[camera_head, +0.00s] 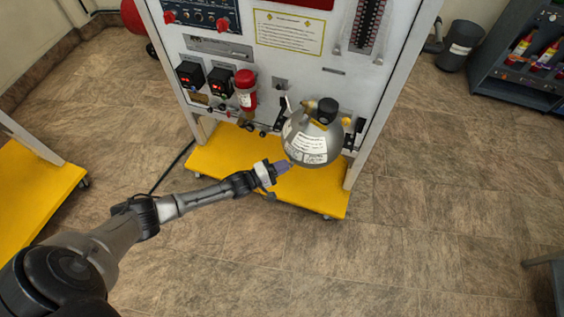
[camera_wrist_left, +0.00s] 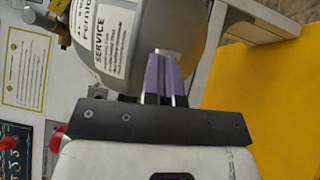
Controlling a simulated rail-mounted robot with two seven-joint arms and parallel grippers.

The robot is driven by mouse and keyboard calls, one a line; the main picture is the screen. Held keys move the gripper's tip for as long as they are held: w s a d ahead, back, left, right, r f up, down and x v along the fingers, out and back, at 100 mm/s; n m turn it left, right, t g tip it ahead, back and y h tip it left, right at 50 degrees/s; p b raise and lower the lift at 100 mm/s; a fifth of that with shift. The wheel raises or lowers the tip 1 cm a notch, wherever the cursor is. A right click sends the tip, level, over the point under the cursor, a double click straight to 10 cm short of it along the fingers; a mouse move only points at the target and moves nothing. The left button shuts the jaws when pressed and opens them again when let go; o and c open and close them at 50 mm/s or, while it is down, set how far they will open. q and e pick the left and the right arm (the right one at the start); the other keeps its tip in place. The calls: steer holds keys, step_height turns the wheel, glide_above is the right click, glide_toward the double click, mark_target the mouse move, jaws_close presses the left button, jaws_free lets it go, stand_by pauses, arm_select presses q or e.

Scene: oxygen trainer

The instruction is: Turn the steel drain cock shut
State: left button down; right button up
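A grey, rounded steel vessel (camera_head: 308,140) with white labels and a black cap hangs on the front of the trainer panel. My left gripper (camera_head: 288,164) reaches up to its lower left side. In the left wrist view the vessel (camera_wrist_left: 130,70) fills the upper middle, and the purple fingers (camera_wrist_left: 165,58) lie close together with their tips against or just in front of its lower surface. I cannot make out the steel drain cock; the fingers may hide it. Contact is not clear. My right gripper is not in view.
The trainer panel (camera_head: 225,50) carries a red-capped bottle (camera_head: 245,90), two black gauges and several knobs. A yellow base shelf (camera_head: 225,150) lies below the vessel. The tiled floor in front is clear. A dark shelf unit (camera_head: 510,85) and a bin (camera_head: 460,46) stand at the right.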

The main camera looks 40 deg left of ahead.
arm_select(q)
steer(key=shift+r+m+g+y+p, duration=0.3)
steer(key=shift+m+g+p, duration=0.3)
steer(key=shift+p, duration=0.3)
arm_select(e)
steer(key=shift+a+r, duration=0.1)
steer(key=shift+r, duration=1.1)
arm_select(q)
steer(key=shift+f, duration=0.1)
steer(key=w+a+p+v, duration=0.1)
steer(key=a+p+v, duration=0.1)
steer(key=v, duration=1)
steer(key=shift+s+a+p, duration=0.3)
steer(key=shift+a+p, duration=0.1)
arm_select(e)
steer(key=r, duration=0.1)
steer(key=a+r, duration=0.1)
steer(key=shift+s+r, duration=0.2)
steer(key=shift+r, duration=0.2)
arm_select(q)
steer(key=shift+f, duration=0.15)
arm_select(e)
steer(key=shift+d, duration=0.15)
